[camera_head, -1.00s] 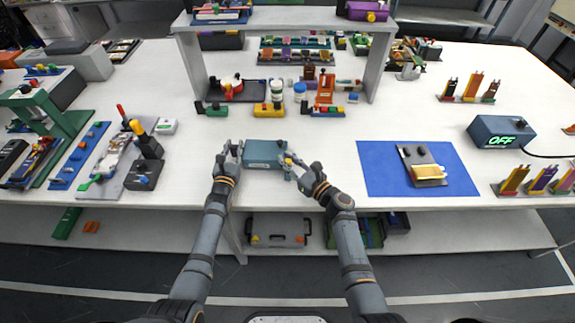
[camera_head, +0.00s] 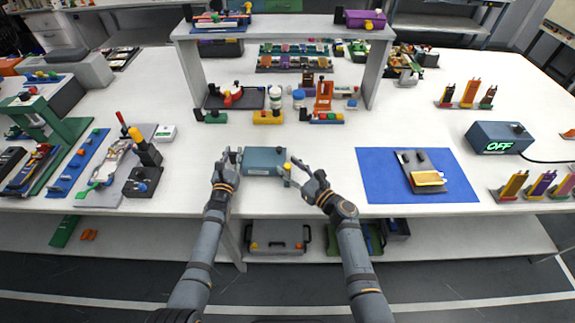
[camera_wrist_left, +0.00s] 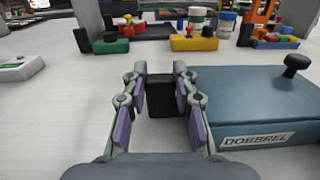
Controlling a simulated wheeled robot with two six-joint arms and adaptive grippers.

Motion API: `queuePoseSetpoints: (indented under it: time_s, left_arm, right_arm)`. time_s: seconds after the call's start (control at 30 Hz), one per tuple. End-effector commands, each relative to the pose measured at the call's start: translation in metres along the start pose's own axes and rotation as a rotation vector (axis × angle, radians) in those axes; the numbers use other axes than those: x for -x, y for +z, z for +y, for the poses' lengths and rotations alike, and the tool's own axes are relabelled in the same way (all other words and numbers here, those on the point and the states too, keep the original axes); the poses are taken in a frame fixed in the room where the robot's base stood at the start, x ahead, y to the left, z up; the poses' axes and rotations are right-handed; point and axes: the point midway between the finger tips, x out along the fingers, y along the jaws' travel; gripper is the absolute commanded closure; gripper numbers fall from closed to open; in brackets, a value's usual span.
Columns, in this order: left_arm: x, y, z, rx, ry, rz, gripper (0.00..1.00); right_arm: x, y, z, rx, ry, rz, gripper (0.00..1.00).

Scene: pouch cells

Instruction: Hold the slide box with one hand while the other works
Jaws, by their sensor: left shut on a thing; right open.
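The slide box, a blue-grey box (camera_head: 264,161), lies on the white table near its front edge. In the left wrist view the box (camera_wrist_left: 270,105) shows a white label reading "DOBBREL" and a black knob on top. My left gripper (camera_head: 236,156) is at the box's left end. It is shut on a black block (camera_wrist_left: 160,97) beside that end; whether the block joins the box is unclear. My right gripper (camera_head: 291,172) is open at the box's right end, close to a small yellow part (camera_head: 287,167). Whether it touches that part cannot be told.
A blue mat (camera_head: 377,190) with a grey and yellow device (camera_head: 428,178) lies to the right. A white shelf (camera_head: 281,29) stands behind, with coloured parts beneath it. Fixtures crowd the left side. Bare table lies between the box and the shelf.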

Motion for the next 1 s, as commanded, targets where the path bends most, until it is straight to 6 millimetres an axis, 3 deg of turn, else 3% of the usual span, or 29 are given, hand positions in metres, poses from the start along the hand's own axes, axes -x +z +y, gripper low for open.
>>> queuePoseSetpoints:
  time_s: [0.2, 0.4, 0.57, 0.8, 0.87, 1.0]
  left_arm:
    - [0.0, -0.001, 0.0, 0.001, 0.0, 0.001, 1.0]
    - [0.0, -0.001, 0.0, 0.001, 0.0, 0.001, 1.0]
    - [0.0, 0.0, 0.0, 0.001, 0.0, 0.001, 1.0]
    - [0.0, 0.0, 0.0, 0.001, 0.0, 0.0, 1.0]
    - [0.0, 0.0, 0.0, 0.001, 0.0, 0.0, 1.0]
    - [0.0, 0.0, 0.0, 0.001, 0.0, 0.001, 1.0]
  right_arm:
    - [0.055, -0.002, 0.0, 0.002, 0.0, 0.005, 0.55]
    - [0.092, -0.002, 0.0, 0.002, 0.0, 0.004, 0.55]
    - [0.104, -0.001, 0.0, 0.001, 0.0, 0.002, 0.55]
    - [0.105, 0.0, 0.0, 0.001, 0.0, 0.001, 0.55]
    - [0.107, -0.001, 0.0, 0.001, 0.0, 0.003, 0.63]
    - [0.146, -0.005, -0.002, 0.006, 0.01, 0.008, 0.82]
